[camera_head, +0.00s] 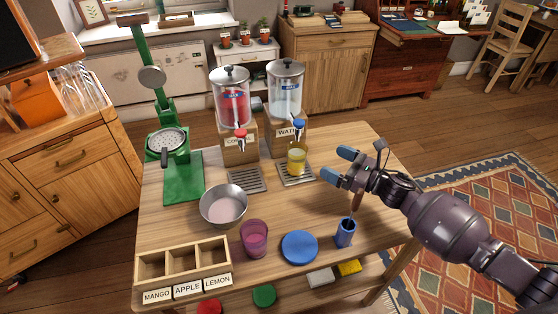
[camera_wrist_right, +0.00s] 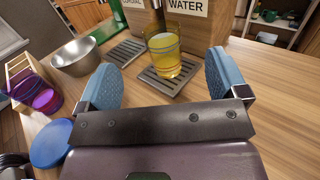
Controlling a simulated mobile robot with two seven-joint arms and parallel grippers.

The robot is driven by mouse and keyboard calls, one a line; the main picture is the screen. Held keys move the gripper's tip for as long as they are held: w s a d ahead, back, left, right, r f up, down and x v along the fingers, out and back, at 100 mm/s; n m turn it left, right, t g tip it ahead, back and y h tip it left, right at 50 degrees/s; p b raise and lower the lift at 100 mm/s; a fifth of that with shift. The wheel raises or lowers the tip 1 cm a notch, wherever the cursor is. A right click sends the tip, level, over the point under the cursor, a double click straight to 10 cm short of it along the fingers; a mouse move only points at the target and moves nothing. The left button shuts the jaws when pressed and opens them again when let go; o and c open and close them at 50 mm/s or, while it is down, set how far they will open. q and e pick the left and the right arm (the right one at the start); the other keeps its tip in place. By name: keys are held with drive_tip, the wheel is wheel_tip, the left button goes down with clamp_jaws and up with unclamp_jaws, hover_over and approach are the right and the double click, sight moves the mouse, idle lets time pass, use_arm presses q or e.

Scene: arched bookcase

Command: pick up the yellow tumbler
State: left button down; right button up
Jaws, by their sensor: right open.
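In the right wrist view the tumbler (camera_wrist_right: 163,55) shows ahead, between the two spread fingers. My left gripper is not in view.
A cordial dispenser (camera_head: 232,98) stands left of the water. A metal bowl (camera_head: 224,205), purple cup (camera_head: 254,238), blue disc (camera_head: 299,247), blue holder (camera_head: 345,232) and labelled wooden box (camera_head: 184,265) occupy the table's front. A green press (camera_head: 168,140) stands left.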

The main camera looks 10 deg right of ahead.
sight(299, 157)
drive_tip(key=f, duration=0.2)
drive_tip(key=f+b, duration=0.1)
drive_tip(key=f, duration=0.1)
drive_tip(key=shift+a, duration=0.2)
drive_tip(key=shift+w+a, duration=0.15)
drive_tip(key=shift+a, duration=0.1)
drive_tip(key=x, duration=0.4)
drive_tip(key=shift+w, duration=0.1)
drive_tip(key=shift+b+x, duration=0.3)
drive_tip(key=shift+x, duration=2.8)
drive_tip(key=shift+f, duration=0.15)
drive_tip(key=c, duration=1.2)
